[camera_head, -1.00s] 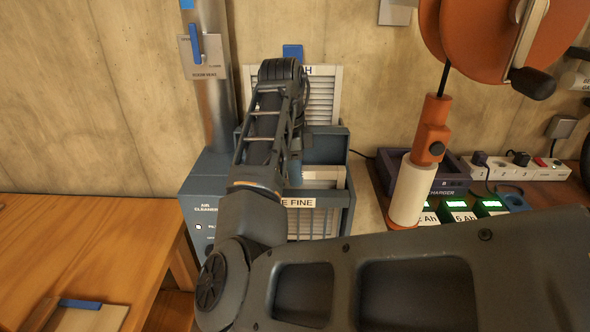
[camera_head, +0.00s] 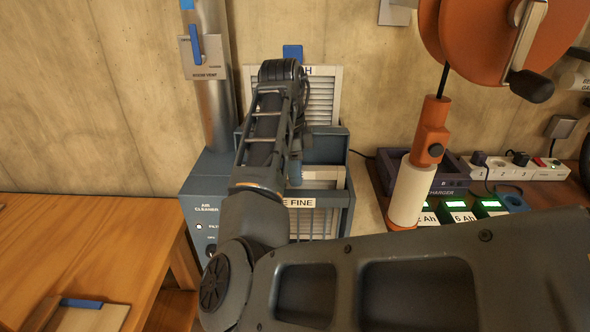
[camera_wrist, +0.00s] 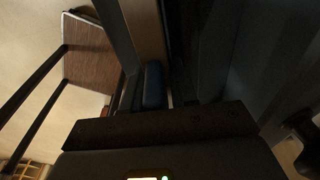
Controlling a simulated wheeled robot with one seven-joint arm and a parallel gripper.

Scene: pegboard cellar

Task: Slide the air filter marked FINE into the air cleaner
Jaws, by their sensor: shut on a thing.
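The air cleaner (camera_head: 205,190) is a blue-grey housing against the wall in the camera_head view. A pale framed air filter (camera_head: 326,176) stands upright inside its open front. A label (camera_head: 299,202) across it reads "E FINE"; its left end is hidden by my arm. My gripper (camera_head: 296,160) points down at the housing, largely hidden behind my own arm, and is shut on the filter's blue handle (camera_head: 295,174). In the dark camera_wrist view a blue handle (camera_wrist: 153,85) shows beyond the gripper body. How deep the filter sits is unclear.
A second white louvred filter (camera_head: 322,95) with a blue tab stands behind the housing, its label ending in H. A metal duct (camera_head: 215,110) rises at left. A charger (camera_head: 440,180) and an orange reel (camera_head: 480,35) are at right. A wooden bench (camera_head: 90,240) is at left.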

